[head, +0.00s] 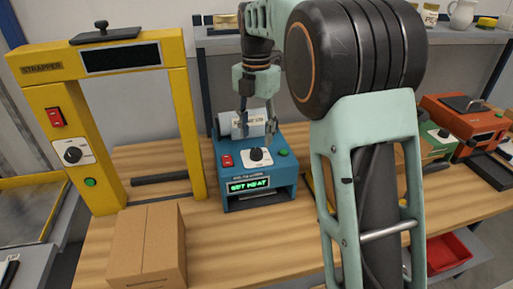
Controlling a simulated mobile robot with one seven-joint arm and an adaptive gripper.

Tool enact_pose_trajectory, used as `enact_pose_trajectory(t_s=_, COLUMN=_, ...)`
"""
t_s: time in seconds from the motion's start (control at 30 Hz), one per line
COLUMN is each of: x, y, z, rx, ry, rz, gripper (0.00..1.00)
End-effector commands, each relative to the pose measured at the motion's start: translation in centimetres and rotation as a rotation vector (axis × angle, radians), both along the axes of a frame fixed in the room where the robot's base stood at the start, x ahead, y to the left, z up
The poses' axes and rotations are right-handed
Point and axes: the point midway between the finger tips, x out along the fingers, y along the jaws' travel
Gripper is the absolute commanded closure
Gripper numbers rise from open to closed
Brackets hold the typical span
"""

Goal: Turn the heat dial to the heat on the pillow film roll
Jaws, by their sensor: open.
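The blue machine (229,206) stands on the wooden bench with a lit green display (249,185) reading "SET HEAT". Its heat dial (257,155) is a dark knob on a white plate, on the sloped top between a red switch (227,160) and a green button (283,152). The pillow film roll (228,124) is a pale cylinder at the back of the machine; its label is partly hidden and too small to read surely. My gripper (257,122) is open, pointing down in front of the roll and above the dial, apart from the dial.
A yellow strapper (191,120) stands on the left with its own dial (73,154). A cardboard box (147,248) sits at the front. Orange (462,118) and green (436,144) machines stand at the right. A shelf (215,46) runs behind.

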Motion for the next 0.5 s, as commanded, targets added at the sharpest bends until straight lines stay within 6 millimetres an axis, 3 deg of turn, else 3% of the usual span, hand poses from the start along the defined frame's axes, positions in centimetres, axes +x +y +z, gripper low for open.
enact_pose_trajectory(t_s=0.2, x=0.0, y=0.0, z=-3.6, rx=-0.001, ry=0.001, rz=0.001, gripper=0.56)
enact_pose_trajectory(t_s=0.5, x=0.0, y=0.0, z=-5.2, rx=0.000, ry=-0.001, rz=0.000, gripper=0.56)
